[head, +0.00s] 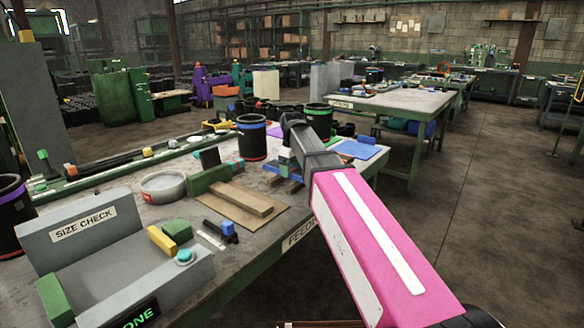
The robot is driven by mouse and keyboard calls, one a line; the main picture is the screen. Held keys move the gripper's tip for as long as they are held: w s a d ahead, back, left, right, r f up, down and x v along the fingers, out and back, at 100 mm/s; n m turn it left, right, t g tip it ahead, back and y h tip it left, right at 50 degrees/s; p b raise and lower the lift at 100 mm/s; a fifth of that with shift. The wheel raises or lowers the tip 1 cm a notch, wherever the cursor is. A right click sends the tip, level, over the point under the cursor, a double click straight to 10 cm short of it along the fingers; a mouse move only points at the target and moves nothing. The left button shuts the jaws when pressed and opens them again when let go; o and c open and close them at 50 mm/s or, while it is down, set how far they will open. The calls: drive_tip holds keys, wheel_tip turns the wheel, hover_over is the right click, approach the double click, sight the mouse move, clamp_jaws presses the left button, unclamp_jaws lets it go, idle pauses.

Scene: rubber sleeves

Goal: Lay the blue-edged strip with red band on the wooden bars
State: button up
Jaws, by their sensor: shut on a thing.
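My gripper (287,158) is at the end of the pink arm, over the right part of the near bench. It is small in view and partly hidden by the arm. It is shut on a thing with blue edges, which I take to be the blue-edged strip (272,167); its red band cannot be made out. Brown wooden bars (290,185) show just under the strip, close to the bench's front edge. Whether the strip touches them cannot be told.
Flat wooden pieces (240,197) lie on a tan sheet left of the gripper. A black cylinder with blue rim (252,138) and a green-rimmed one (318,118) stand behind. A grey size-check tray (85,245) and a round white dish (163,187) are at left.

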sight(292, 170)
drive_tip(key=shift+f, duration=0.6)
idle(0.3)
drive_tip(key=o, duration=1)
drive_tip(key=shift+o, duration=0.2)
wheel_tip(292, 170, up, 11)
